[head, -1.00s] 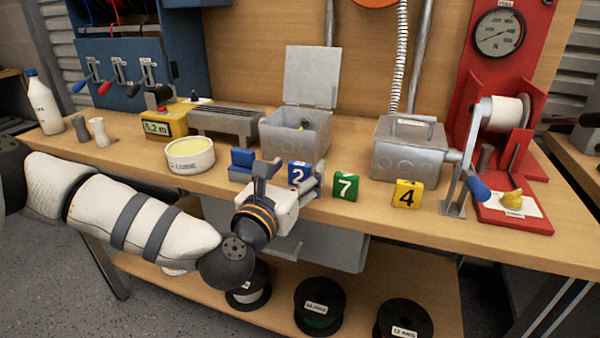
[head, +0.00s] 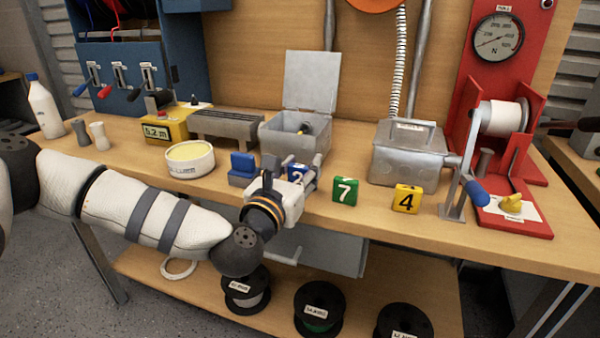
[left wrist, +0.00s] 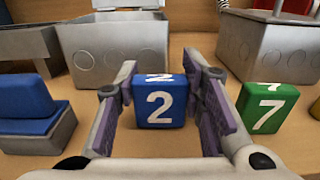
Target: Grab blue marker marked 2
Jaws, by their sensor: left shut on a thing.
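The blue marker with a white 2 (head: 298,174) is near the front of the wooden bench. In the left wrist view the blue marker (left wrist: 159,104) stands upright between the two finger pads, its numbered face toward the camera. My left gripper (head: 294,172) is shut on it from the front. In the left wrist view the gripper's (left wrist: 160,105) pads lie along the marker's left and right sides. In the head view the gripper hides part of the marker. My right gripper is not in view.
A green marker 7 (head: 345,191) stands just right of the gripper, with a yellow marker 4 (head: 407,198) farther right. A blue-topped grey block (head: 242,168) is close on the left. An open metal box (head: 292,140) stands behind.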

